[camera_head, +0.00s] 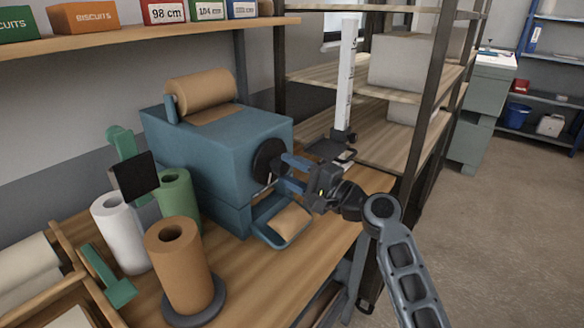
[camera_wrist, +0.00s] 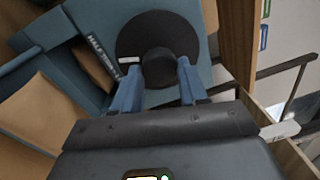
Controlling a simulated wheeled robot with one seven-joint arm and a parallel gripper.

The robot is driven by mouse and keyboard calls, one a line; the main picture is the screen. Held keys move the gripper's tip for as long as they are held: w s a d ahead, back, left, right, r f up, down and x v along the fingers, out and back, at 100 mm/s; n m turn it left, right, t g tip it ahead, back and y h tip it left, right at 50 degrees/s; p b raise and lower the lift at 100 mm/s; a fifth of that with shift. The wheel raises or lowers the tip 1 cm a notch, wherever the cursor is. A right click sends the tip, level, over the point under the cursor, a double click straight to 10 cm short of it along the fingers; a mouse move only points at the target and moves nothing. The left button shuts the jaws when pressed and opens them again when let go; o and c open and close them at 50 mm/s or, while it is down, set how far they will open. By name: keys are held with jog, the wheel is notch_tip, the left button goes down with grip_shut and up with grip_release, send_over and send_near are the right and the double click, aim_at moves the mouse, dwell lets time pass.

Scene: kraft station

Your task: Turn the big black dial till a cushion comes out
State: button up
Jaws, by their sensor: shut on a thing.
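The big black dial (camera_head: 266,159) is a round disc on the right face of a teal machine (camera_head: 190,150). In the wrist view the dial (camera_wrist: 156,30) has a raised black hub and a small white mark near its lower left edge. My gripper (camera_head: 282,173) is at the dial, its blue fingers shut on the hub from both sides in the wrist view (camera_wrist: 160,72). A tan paper cushion (camera_head: 290,222) lies in the teal tray (camera_head: 262,228) below the dial; it also shows in the wrist view (camera_wrist: 42,110).
A brown paper roll (camera_head: 200,92) sits on top of the machine. Brown (camera_head: 180,260), white (camera_head: 120,230) and green (camera_head: 174,195) rolls stand left of it on the bench. A white upright post (camera_head: 346,80) and wooden shelving (camera_head: 400,75) are behind my gripper.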

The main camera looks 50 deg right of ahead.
dwell(0.4)
jog(key=o, duration=1.1)
jog(key=shift+c, duration=0.2)
jog(key=s+b, duration=0.2)
jog(key=s, duration=0.5)
jog(key=shift+s+f, duration=0.35)
jog(key=shift+s, duration=0.05)
jog(key=shift+d, duration=0.15)
